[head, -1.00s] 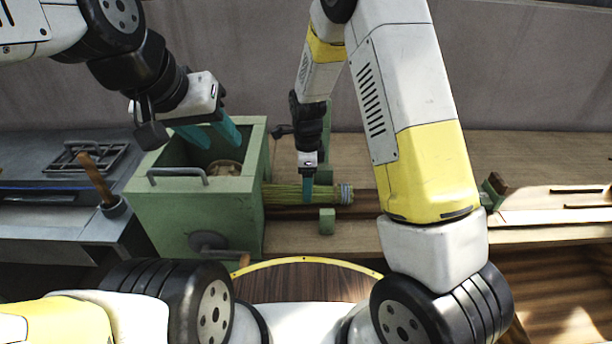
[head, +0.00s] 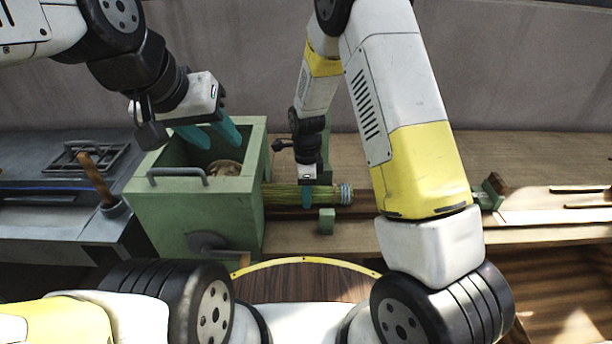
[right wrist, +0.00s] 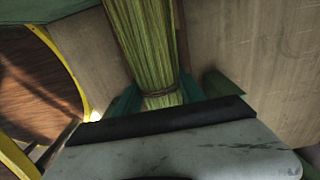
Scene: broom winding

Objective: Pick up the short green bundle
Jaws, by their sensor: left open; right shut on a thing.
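The short green bundle (head: 284,195) lies level on the bench, its left end against or inside the right side of the green box. A grey band wraps its right end. My right gripper (head: 307,197) comes from above and is shut around the bundle near its banded end. In the right wrist view the bundle (right wrist: 148,45) stretches away between the teal fingers, with a tie around it close to the gripper. My left gripper (head: 208,134) is open above the green box, its teal fingers apart and empty.
The green box (head: 195,215) with handle and crank stands left of the bundle. A small green block (head: 327,221) sits in front of the bundle. A grey workbench (head: 60,225) with a wooden-handled tool (head: 97,178) is at left. The wooden bench (head: 540,150) at right has free room.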

